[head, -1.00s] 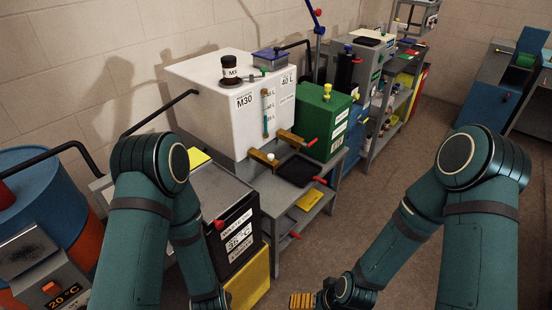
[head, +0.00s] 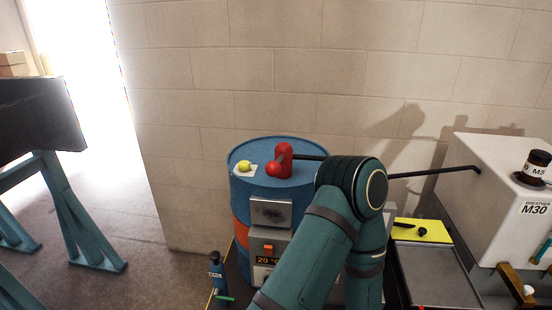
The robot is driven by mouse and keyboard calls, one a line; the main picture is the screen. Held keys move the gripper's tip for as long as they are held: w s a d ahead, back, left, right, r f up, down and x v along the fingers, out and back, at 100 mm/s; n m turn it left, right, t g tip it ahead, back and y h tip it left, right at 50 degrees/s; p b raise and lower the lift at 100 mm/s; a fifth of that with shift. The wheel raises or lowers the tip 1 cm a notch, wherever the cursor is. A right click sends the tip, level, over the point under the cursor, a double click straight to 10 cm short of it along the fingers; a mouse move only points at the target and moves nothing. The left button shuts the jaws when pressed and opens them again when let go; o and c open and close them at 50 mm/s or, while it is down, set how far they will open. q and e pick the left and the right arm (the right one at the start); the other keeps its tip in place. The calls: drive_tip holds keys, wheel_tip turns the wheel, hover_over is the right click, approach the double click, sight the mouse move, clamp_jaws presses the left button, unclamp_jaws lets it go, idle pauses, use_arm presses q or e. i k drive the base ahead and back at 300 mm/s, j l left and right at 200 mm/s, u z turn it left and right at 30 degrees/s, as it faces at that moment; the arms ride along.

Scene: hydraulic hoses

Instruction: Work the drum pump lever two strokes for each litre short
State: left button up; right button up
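The blue drum (head: 247,200) with an orange band stands against the wall in the middle of the head view. A red drum pump (head: 284,158) sits on its lid, with a red knob end (head: 274,169) at the front that may be its lever. A dark pipe (head: 420,174) runs from the pump side to the white tank (head: 490,190) marked M30 at the right. My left arm crosses in front of the drum's right side and the pipe. Neither gripper shows in this view. The tank's level gauge is mostly cut off at the right edge.
A yellow object on a white pad (head: 244,167) lies on the drum lid. A grey box with a 20 °C display (head: 267,252) stands before the drum. A dark bench with teal legs (head: 75,220) stands left. Floor between is clear.

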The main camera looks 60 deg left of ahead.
sight(274, 169)
drive_tip(key=u, duration=1.8)
drive_tip(key=j+z, duration=0.3)
drive_tip(key=k+j+z, duration=0.1)
drive_tip(key=j+z, duration=0.25)
drive_tip(key=l, duration=0.1)
